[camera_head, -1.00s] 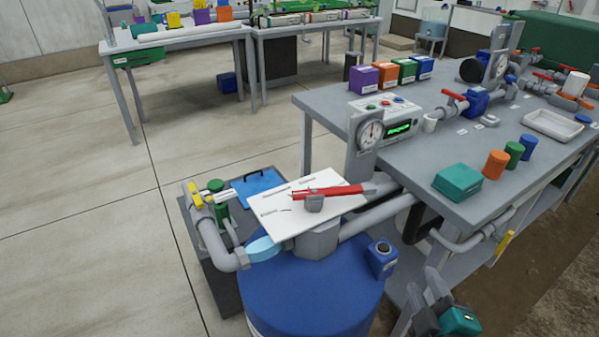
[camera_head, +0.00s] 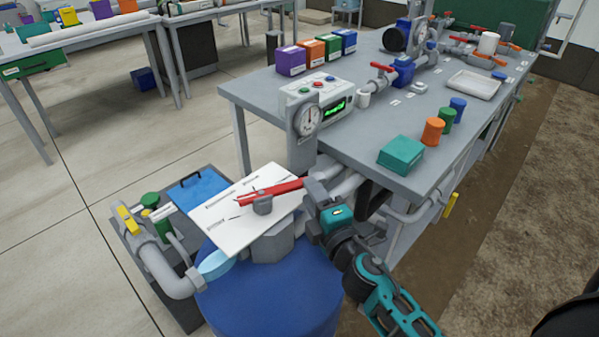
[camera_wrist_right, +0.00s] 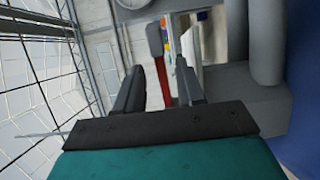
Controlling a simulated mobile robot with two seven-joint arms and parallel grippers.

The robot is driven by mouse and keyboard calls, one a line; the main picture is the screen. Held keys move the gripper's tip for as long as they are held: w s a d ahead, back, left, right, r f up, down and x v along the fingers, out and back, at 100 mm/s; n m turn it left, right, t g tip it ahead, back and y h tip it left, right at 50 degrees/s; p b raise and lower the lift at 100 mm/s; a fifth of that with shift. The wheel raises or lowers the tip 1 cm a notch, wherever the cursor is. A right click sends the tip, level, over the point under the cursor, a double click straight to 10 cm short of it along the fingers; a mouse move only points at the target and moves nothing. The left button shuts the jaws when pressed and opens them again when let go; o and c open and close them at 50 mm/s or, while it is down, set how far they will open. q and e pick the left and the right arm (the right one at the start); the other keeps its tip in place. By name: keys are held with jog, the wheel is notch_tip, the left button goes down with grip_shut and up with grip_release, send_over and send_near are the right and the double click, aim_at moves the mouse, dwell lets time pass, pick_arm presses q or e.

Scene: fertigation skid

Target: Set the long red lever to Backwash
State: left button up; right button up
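The long red lever (camera_head: 272,190) lies over a white label plate (camera_head: 225,222) on top of a grey valve body (camera_head: 275,245), above a blue tank. It points toward the right side of the plate; the plate's print is too small to read. My right gripper (camera_head: 314,187) is at the lever's right end. In the right wrist view, the red lever (camera_wrist_right: 160,75) shows between the two spread fingers (camera_wrist_right: 160,72), with a visible gap on each side. I cannot tell whether it is within finger depth. My left gripper is not in view.
A gauge (camera_head: 307,118) and a control box with a green display (camera_head: 318,97) stand close behind my right gripper on the grey bench (camera_head: 365,145). A teal box (camera_head: 401,153) sits near its edge. A grey elbow pipe (camera_head: 160,265) is left of the blue tank (camera_head: 270,295).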

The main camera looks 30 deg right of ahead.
jog(key=shift+w+d, duration=0.15)
jog(key=shift+w, duration=3)
jog(key=shift+c, duration=0.4)
grip_shut()
